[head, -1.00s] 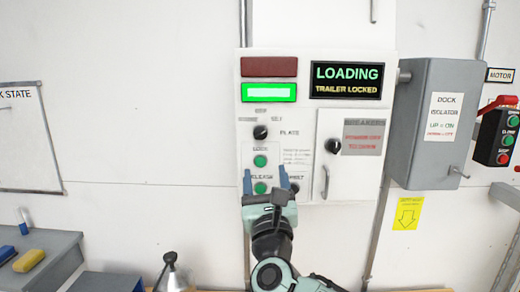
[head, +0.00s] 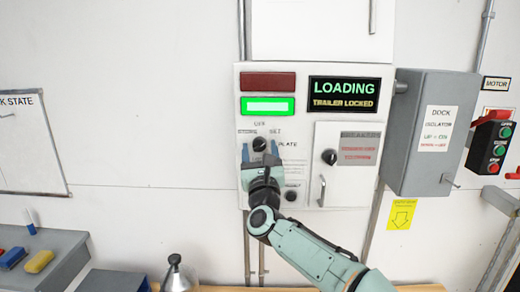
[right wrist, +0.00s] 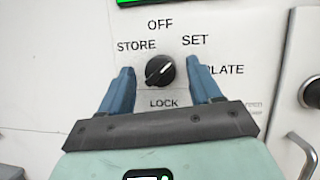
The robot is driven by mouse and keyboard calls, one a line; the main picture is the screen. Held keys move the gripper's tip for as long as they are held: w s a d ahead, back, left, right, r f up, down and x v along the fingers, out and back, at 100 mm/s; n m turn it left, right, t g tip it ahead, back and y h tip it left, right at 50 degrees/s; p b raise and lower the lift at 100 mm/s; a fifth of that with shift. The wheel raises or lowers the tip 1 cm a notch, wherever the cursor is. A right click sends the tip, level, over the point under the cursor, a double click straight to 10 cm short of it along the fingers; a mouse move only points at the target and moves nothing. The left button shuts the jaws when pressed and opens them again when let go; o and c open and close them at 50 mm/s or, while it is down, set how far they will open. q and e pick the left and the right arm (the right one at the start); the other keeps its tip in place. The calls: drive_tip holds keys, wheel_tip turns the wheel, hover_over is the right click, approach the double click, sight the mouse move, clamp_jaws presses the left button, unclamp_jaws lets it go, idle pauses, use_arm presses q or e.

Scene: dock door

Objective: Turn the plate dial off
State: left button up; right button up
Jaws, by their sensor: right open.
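The plate dial (head: 259,144) is a round black knob on the white control panel (head: 300,108). In the right wrist view the dial (right wrist: 160,70) has OFF above it, STORE at upper left and SET at upper right. Its white mark slants from lower left to upper right, which looks in line with SET. My right gripper (head: 260,150) is open, its blue fingers on either side of the dial. In the right wrist view the gripper (right wrist: 160,74) shows a gap between each finger and the knob; I cannot tell their depth. My left gripper is not in view.
The display (head: 343,95) reads LOADING, TRAILER LOCKED, and a green lamp (head: 267,106) is lit. My arm hides the buttons below the dial. To the right are the breaker door (head: 335,185) with its handle and black knob, and the grey isolator box (head: 428,130).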

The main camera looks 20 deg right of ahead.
drive_tip(key=shift+s, duration=0.1)
drive_tip(key=c, duration=1)
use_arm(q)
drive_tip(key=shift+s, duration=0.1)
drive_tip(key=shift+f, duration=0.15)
use_arm(e)
drive_tip(key=shift+s+d+n+y+b, duration=0.15)
drive_tip(key=shift+n+y+b, duration=0.5)
drive_tip(key=shift+n, duration=1.15)
drive_tip(key=shift+r+n+y, duration=0.15)
drive_tip(key=shift+n+y, duration=0.5)
drive_tip(key=shift+n, duration=0.55)
drive_tip(key=n, duration=0.1)
drive_tip(key=n+y, duration=0.1)
drive_tip(key=n, duration=0.1)
drive_tip(key=shift+d+r+y, duration=0.1)
drive_tip(key=shift+r+y, duration=0.1)
drive_tip(key=shift+y, duration=0.1)
use_arm(q)
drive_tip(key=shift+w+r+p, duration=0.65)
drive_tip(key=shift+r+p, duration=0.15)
drive_tip(key=shift+p, duration=0.3)
use_arm(e)
drive_tip(key=shift+r+n+g+y, duration=0.1)
drive_tip(key=shift+n+g+y, duration=0.5)
drive_tip(key=shift+n, duration=1.4)
